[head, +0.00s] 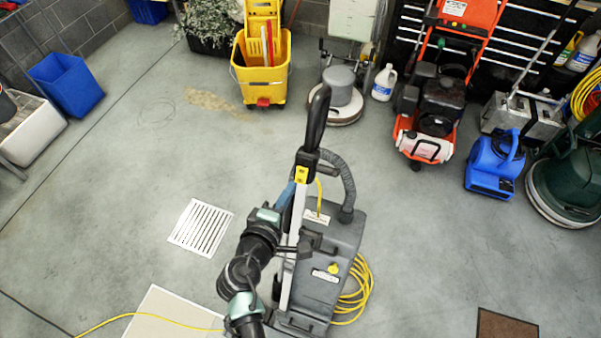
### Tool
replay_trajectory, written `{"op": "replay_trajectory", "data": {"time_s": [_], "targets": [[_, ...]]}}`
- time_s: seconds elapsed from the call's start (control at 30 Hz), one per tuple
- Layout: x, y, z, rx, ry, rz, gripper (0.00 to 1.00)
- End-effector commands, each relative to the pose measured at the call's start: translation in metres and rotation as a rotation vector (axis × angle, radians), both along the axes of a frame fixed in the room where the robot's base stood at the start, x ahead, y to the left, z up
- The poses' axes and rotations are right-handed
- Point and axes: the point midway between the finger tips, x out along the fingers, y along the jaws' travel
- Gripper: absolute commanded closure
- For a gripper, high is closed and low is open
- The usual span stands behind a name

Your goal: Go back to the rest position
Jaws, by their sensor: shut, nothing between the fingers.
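My arm (250,270) rises from the bottom edge, dark with pale green joint caps, and bends near the middle of the head view. My gripper (303,243) is at its end, dark against the dark grey floor machine (338,246), and looks shut and empty. Its fingertips are hard to tell from the machine behind, and I cannot tell whether they touch it. The machine stands upright with a long black handle (317,115) and a ribbed hose.
A yellow cord (358,292) lies coiled right of the machine. A white floor grate (201,227) and a pale mat (165,312) lie left. A yellow mop bucket (262,78), floor polisher (341,88), orange washer (428,125) and blue blower (495,168) stand behind.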

Motion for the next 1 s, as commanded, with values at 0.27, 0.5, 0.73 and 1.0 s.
{"op": "replay_trajectory", "data": {"time_s": [0.27, 0.5, 0.73, 1.0], "targets": [[-0.003, 0.001, 0.001, 0.0, 0.0, 0.0, 1.0], [-0.003, 0.001, 0.001, 0.0, 0.0, 0.0, 1.0], [0.012, -0.001, 0.024, 0.065, -0.063, -0.016, 1.0], [0.066, -0.01, 0.198, 0.552, -0.485, -0.02, 1.0]]}}
